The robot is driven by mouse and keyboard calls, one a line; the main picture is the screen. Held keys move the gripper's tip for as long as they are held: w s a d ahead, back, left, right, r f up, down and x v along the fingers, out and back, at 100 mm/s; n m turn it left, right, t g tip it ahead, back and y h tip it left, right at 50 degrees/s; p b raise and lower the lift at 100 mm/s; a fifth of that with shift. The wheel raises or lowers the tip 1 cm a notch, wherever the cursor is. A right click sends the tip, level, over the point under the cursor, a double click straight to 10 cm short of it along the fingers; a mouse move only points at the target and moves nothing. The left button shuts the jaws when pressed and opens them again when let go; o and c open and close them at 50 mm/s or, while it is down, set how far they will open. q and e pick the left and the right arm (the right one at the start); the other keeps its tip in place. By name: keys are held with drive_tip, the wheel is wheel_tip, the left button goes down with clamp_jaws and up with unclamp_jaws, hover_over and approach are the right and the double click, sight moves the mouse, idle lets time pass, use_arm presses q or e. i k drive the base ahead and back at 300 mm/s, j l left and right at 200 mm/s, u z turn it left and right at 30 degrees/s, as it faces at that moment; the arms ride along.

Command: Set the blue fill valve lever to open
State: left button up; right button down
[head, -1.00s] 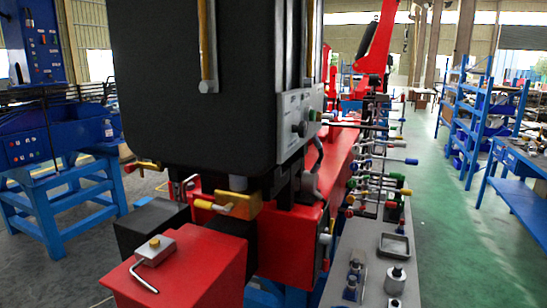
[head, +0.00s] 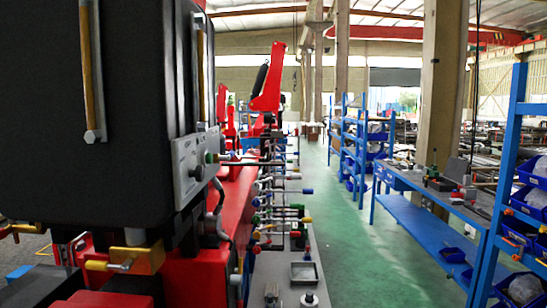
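A row of levers and rods with coloured tips runs along the right side of the red crane stand (head: 226,200). A blue-tipped lever (head: 307,191) sticks out to the right from this row. Other tips there are yellow, green, red and blue. I cannot tell which blue one is the fill valve lever, or whether it is set open or closed. Neither of my grippers is in view.
A large black tank (head: 85,100) blocks the left. A grey bench with a small tray (head: 304,272) stands below the levers. A green aisle (head: 375,255) is free to the right, bordered by a blue workbench (head: 425,222) and blue shelving (head: 505,180).

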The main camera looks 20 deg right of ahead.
sight(231, 154)
drive_tip(key=l+z, duration=0.15)
drive_tip(key=z, duration=0.4)
drive_tip(key=i+l+z, duration=0.35)
drive_tip(key=l+z, duration=0.15)
drive_tip(key=l, duration=0.15)
drive_tip(key=i+l+z, duration=0.45)
drive_tip(key=i+l+u, duration=0.25)
drive_tip(key=i, duration=0.2)
drive_tip(key=i+l+u, duration=0.3)
drive_tip(key=i, duration=0.15)
drive_tip(key=i+u, duration=0.2)
drive_tip(key=u, duration=0.2)
drive_tip(key=i+u, duration=0.2)
drive_tip(key=u, duration=0.25)
drive_tip(key=i+l+u, duration=0.1)
drive_tip(key=u, duration=0.3)
drive_tip(key=i+l+u, duration=0.2)
drive_tip(key=u, duration=0.25)
drive_tip(key=i+l+u, duration=0.15)
drive_tip(key=u, duration=0.25)
